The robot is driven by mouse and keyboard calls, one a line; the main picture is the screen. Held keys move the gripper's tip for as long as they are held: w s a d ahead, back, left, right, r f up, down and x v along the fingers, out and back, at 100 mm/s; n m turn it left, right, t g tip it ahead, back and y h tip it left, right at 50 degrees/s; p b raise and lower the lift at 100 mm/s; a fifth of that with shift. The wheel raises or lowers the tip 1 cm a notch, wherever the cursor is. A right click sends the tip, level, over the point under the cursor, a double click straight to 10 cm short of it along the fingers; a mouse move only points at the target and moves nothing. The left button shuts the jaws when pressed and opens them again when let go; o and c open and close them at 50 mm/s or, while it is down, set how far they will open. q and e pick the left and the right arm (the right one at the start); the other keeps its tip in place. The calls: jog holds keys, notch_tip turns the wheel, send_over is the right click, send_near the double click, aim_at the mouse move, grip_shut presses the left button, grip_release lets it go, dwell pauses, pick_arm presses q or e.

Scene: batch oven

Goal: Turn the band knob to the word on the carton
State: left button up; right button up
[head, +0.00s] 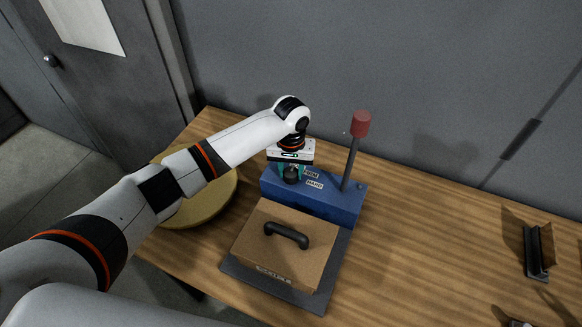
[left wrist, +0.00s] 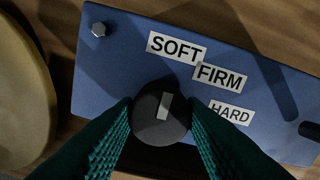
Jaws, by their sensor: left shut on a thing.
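The black round band knob (left wrist: 160,113) with a white pointer mark sits on the blue press body (head: 315,203). Its mark points up and slightly right, toward the SOFT label (left wrist: 176,48). The FIRM label (left wrist: 220,75) and HARD label (left wrist: 231,112) lie further right. My left gripper (head: 291,173) is shut on the knob, with one teal finger on each side in the left wrist view (left wrist: 160,122). The brown carton (head: 255,247) lies in front of the blue body; the print on its front edge is too small to read. My right gripper is not in view.
A black handle (head: 286,235) tops the carton, on a dark base plate (head: 333,275). A red-knobbed lever (head: 360,124) rises behind. A yellow round board (head: 215,197) is left, partly behind my arm. A dark stand (head: 538,252) is right. The wooden table (head: 430,240) between is clear.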

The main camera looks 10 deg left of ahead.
aim_at(291, 172)
pick_arm(q)
jog(key=o, duration=1)
jog(key=shift+r, duration=0.15)
notch_tip(291, 172, up, 12)
jog(key=b, duration=0.4)
